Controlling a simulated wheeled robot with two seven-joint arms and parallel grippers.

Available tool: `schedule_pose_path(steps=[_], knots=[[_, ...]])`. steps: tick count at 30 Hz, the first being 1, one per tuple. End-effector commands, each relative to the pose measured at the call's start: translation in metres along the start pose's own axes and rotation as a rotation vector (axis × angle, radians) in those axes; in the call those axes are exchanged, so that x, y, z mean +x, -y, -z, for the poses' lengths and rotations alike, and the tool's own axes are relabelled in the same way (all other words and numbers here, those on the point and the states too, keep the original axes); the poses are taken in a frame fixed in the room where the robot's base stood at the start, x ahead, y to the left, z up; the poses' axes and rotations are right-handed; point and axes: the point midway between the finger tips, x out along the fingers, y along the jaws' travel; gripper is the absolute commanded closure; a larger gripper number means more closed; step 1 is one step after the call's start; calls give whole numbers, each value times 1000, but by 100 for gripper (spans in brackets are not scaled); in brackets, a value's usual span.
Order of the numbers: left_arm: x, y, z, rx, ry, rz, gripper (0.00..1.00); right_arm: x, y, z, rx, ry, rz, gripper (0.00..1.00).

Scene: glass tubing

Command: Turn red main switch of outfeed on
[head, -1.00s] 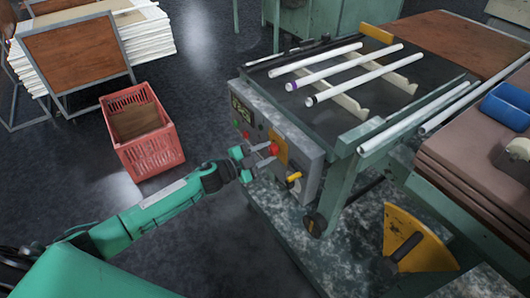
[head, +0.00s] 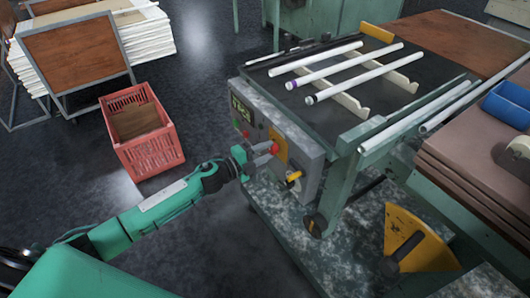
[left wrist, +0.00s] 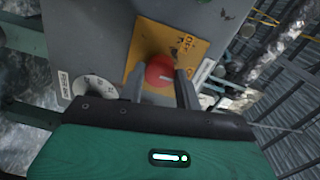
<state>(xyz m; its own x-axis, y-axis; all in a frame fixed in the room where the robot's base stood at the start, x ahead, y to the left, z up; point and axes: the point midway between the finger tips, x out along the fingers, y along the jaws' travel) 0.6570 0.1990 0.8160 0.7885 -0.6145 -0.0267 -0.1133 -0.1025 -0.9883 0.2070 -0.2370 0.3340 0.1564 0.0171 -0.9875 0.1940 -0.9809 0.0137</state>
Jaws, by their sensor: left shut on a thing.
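The red main switch (head: 275,148) is a round knob on an orange-yellow plate (head: 281,157) on the grey control box (head: 306,160). My left gripper (head: 268,154) reaches it from the left and is shut on the knob. In the left wrist view, the red switch (left wrist: 159,71) sits between the two grey fingers (left wrist: 160,88), and a pale mark shows on its face. Black markings show on the yellow plate (left wrist: 186,47), too blurred to read surely. The fingers partly hide the knob in the head view. My right gripper is not in view.
A small yellow-handled switch (head: 293,176) sits just right of my gripper on the box. A green display (head: 242,110) is at the box's left. White tubes (head: 330,70) lie on the machine above. A red crate (head: 150,145) stands on the floor at left.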

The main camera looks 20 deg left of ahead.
Motion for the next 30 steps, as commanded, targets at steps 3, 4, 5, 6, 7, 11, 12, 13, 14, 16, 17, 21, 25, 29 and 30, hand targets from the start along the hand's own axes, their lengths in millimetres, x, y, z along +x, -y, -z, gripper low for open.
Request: schedule_pose_path(steps=[3,4,5,6,7,11,12,13,14,16,17,21,25,29,30], knots=[[0,-2,0,9,-1,-3,89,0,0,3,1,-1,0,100],[0,-2,0,10,-1,-3,89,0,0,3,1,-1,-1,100],[0,-2,0,11,-1,-3,89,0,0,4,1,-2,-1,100],[0,-2,0,11,-1,-3,89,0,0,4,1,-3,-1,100],[0,-2,0,11,-1,-3,89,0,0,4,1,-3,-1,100],[0,-2,0,11,-1,-3,89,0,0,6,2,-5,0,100],[0,-2,0,11,-1,-3,89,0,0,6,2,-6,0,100],[0,-2,0,11,-1,-3,89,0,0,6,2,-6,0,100],[-1,-2,0,11,-1,-3,63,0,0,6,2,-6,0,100],[0,-2,0,11,-1,-3,49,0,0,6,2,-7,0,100],[0,-2,0,11,0,-3,45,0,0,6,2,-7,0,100],[0,-1,0,10,0,-2,45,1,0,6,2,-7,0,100],[-1,-1,0,10,0,-1,45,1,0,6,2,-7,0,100],[-7,-2,0,9,0,-2,45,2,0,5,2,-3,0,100],[-12,-2,0,9,0,-2,45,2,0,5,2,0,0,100]])
